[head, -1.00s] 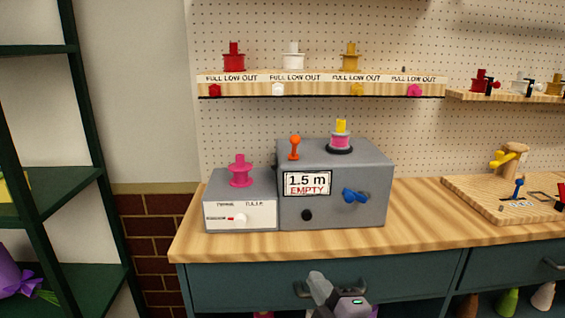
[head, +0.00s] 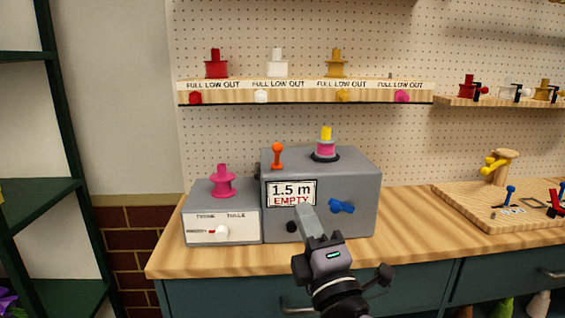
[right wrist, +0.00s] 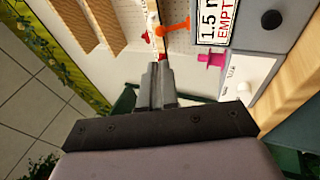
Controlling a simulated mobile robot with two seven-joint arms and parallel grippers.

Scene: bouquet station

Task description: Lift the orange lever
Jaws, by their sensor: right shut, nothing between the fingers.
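The orange lever (head: 277,155) stands upright on the top left of a grey machine (head: 365,180), with its round knob up. In the right wrist view the orange lever (right wrist: 176,27) shows at the top, ahead of the fingertips and apart from them. My right gripper (head: 303,212) is in front of the machine's face, below and to the right of the lever. It is shut and empty; its fingers also show pressed together in the right wrist view (right wrist: 156,72). The machine's label (head: 291,194) reads 1.5 m EMPTY. My left gripper is not in view.
A blue knob (head: 342,206) and a black knob (head: 292,227) sit on the machine's front. A pink-and-yellow spool (head: 326,146) is on its top. A smaller box (head: 222,226) with a pink spool (head: 223,183) stands at left. A spool shelf (head: 300,95) hangs above.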

